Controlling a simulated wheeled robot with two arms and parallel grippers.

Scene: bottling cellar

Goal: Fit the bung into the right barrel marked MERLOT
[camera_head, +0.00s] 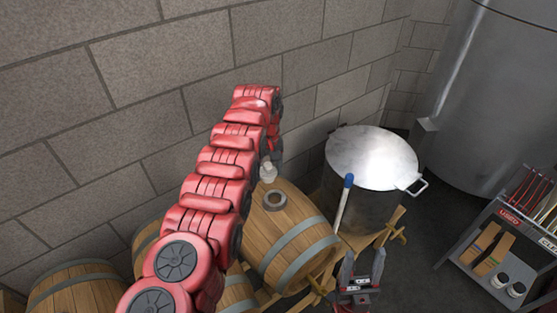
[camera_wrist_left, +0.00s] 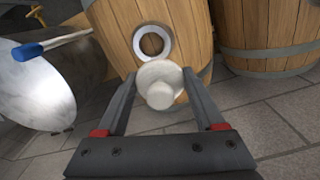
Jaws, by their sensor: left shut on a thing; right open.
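The bung (camera_wrist_left: 160,85) is pale and knob-shaped, held between the fingertips of my left gripper (camera_wrist_left: 159,76). In the head view the bung (camera_head: 267,172) shows just right of my red left arm, which hides most of that gripper. A wooden barrel (camera_head: 291,238) with grey hoops has a round grey-rimmed hole (camera_head: 274,200) on its upper side. In the left wrist view the hole (camera_wrist_left: 152,42) is open and just beyond the bung, which appears apart from it. No MERLOT marking is readable. My right gripper (camera_head: 362,272) is open and empty, low in front of the barrels.
Other barrels (camera_head: 76,288) lie to the left, partly behind my arm. A steel vat (camera_head: 365,205) with a shiny lid stands right of the barrel, with a blue-tipped rod (camera_head: 343,200) before it. A tool rack (camera_head: 497,250) and large tank (camera_head: 495,90) stand at right.

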